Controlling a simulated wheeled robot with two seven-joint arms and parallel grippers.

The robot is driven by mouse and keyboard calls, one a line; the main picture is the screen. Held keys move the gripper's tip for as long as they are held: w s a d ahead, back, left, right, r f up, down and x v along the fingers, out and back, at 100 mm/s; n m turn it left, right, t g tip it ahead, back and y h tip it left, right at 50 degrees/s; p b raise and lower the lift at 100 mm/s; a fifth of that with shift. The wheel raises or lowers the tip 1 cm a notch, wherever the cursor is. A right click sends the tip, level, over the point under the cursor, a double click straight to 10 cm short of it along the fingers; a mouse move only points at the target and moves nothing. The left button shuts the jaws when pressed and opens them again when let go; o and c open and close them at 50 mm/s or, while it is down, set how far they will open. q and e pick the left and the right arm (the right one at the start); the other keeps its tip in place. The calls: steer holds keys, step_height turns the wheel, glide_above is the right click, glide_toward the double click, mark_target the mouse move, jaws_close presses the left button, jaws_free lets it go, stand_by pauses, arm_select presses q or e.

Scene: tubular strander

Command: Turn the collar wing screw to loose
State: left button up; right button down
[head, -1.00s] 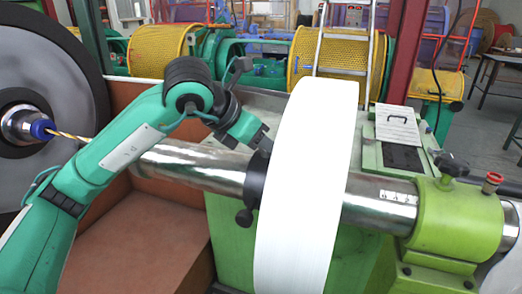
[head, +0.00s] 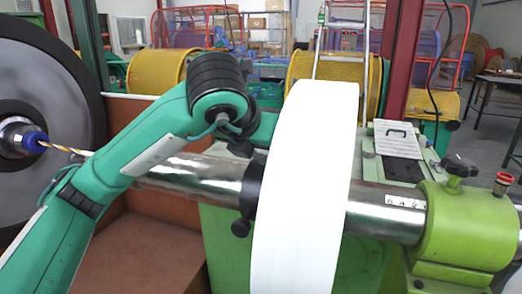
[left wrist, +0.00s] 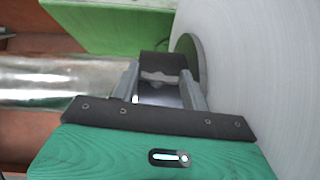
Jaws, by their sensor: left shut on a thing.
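The black collar (head: 252,183) sits around the shiny steel shaft (head: 185,172), against the left side of the white reel (head: 308,190). My right gripper is not in view.
A green bearing block (head: 452,220) with a black knob and a red-topped fitting holds the shaft's right end. A large dark wheel (head: 92,80) stands at the left. The white reel closely bounds the space right of my left gripper.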

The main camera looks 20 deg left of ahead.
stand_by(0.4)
arm_select(q)
steer(key=o, duration=1)
steer(key=shift+v, duration=6.9)
steer(key=shift+c, duration=0.6)
